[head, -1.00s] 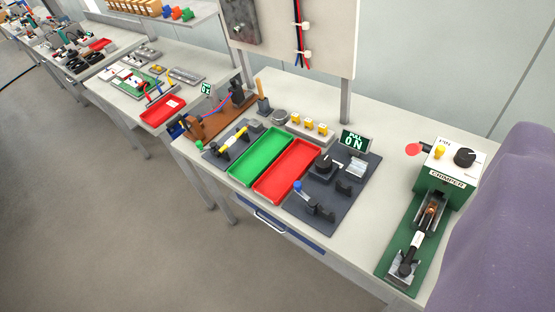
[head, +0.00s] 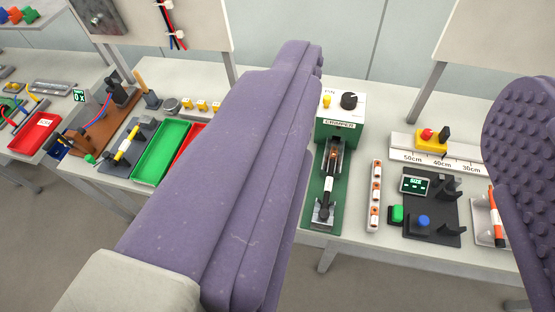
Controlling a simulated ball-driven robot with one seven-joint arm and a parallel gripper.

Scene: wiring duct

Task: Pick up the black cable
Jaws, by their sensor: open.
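A thin black cable (head: 167,14) hangs beside a red one on the white upright panel (head: 210,22) at the upper left, held by white ties. I cannot tell whether it is the task's cable; no separate loose black cable is clear on the benches. My gripper (head: 415,68) is open, its two purple fingers wide apart in the foreground with nothing held between them. The left finger hides part of the red tray and the bench left of the crimper. The crimper (head: 340,122), white and green with a black lever, shows between the fingers.
A green tray (head: 160,152) and part of a red tray (head: 188,143) lie left of the finger. A ruler (head: 400,152), a dark fixture plate (head: 430,222) and a narrow strip of orange-and-white parts (head: 375,195) are right of the crimper. Bare floor lies before the benches.

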